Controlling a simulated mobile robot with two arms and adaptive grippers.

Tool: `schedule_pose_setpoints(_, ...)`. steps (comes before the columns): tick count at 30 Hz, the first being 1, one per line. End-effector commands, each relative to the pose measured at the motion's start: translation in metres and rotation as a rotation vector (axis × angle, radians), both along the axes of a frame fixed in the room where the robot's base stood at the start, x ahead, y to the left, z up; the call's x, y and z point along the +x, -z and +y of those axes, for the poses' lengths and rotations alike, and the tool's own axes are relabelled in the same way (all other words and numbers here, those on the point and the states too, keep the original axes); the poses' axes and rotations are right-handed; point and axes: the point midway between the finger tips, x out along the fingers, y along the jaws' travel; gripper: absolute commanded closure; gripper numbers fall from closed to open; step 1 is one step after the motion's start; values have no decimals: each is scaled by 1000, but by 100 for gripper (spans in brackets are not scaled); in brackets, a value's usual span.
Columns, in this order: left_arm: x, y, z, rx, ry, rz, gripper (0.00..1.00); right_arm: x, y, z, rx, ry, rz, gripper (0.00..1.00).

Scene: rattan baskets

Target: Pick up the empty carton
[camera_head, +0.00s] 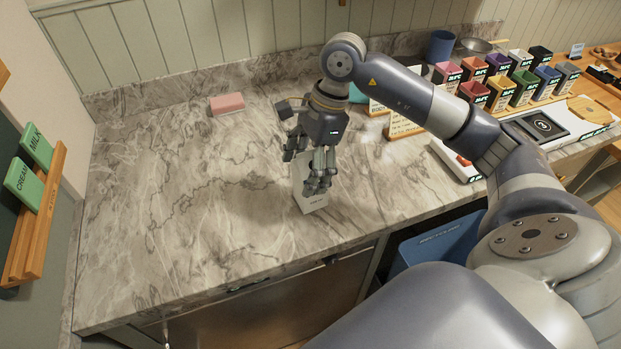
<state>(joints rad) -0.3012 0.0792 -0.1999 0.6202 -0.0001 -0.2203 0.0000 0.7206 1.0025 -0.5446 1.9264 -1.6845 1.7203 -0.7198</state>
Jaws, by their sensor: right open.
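A pale, upright carton (310,199) stands on the marble counter, close to its front edge. Small dark print shows low on its front. My right gripper (309,170) is above and in front of the carton's upper part, open, with its fingers hiding the carton's top. I cannot tell whether a finger touches the carton. My left gripper is not in view.
A pink sponge-like block (227,104) lies at the back left of the counter (180,200). Several coloured boxes (501,92) stand in rows at the right. A blue bin (437,240) sits below the counter.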

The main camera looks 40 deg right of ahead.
Motion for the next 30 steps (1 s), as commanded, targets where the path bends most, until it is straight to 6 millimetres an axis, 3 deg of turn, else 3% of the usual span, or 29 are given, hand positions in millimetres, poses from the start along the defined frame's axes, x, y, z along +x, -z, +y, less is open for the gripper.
schedule_pose_setpoints(2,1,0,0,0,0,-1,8,0,0,0,0,0,0,27)
schedule_pose_setpoints(7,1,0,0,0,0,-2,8,0,0,0,0,0,0,65)
schedule_pose_setpoints(22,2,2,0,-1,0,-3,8,0,-3,0,0,0,0,65)
schedule_pose_setpoints(30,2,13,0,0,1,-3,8,1,-26,0,0,1,-5,65)
